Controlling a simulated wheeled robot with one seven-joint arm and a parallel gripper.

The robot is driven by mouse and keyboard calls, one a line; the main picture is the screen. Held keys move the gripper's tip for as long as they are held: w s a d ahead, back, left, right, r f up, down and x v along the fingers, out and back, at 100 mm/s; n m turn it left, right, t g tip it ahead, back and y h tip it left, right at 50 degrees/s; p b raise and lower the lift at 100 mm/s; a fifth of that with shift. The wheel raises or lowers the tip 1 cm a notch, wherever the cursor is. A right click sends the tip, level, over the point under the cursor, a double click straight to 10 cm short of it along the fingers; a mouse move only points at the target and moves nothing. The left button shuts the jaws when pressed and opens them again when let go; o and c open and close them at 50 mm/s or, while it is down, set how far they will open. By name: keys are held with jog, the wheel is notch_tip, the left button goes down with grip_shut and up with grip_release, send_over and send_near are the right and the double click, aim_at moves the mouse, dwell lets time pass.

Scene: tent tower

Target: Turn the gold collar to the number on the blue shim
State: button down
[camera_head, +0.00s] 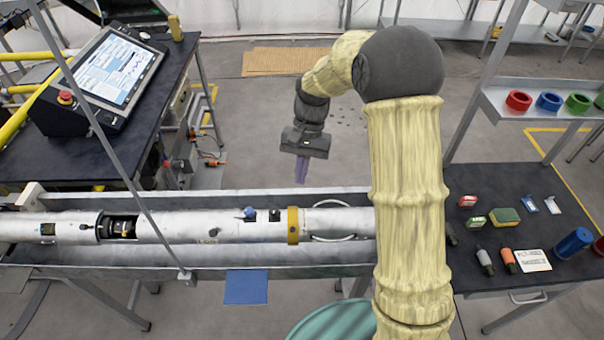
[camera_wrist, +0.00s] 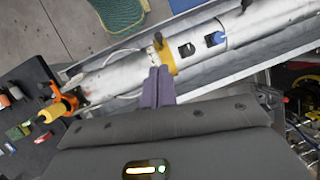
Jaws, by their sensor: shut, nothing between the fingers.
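The gold collar (camera_head: 293,226) is a band around the silver tube (camera_head: 262,228), right of two dark square openings. My gripper (camera_head: 301,174) has purple fingers, shut and empty, pointing down on the tube's far side. In the wrist view the fingertips (camera_wrist: 158,76) lie just below the collar in the picture; whether they touch it, I cannot tell.
A blue knob (camera_head: 250,212) stands on the tube left of the collar. The tube lies in a grey trough (camera_head: 330,261). The right table (camera_head: 485,187) holds a sponge (camera_head: 505,216), markers, a white card (camera_head: 533,260) and a blue cylinder (camera_head: 572,243). My arm hides the tube's right end.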

jog(key=shift+w+d+r, duration=0.1)
jog(key=shift+d, duration=0.05)
jog(key=s+d+n+t+h+b, duration=0.1)
jog(key=s+d+t, duration=0.5)
jog(key=s+d, duration=0.6)
jog(key=shift+s+d+r+n+t+h, duration=0.25)
jog(key=shift+s+n+h, duration=0.3)
jog(key=shift+s, duration=0.65)
jog(key=shift+a, duration=0.1)
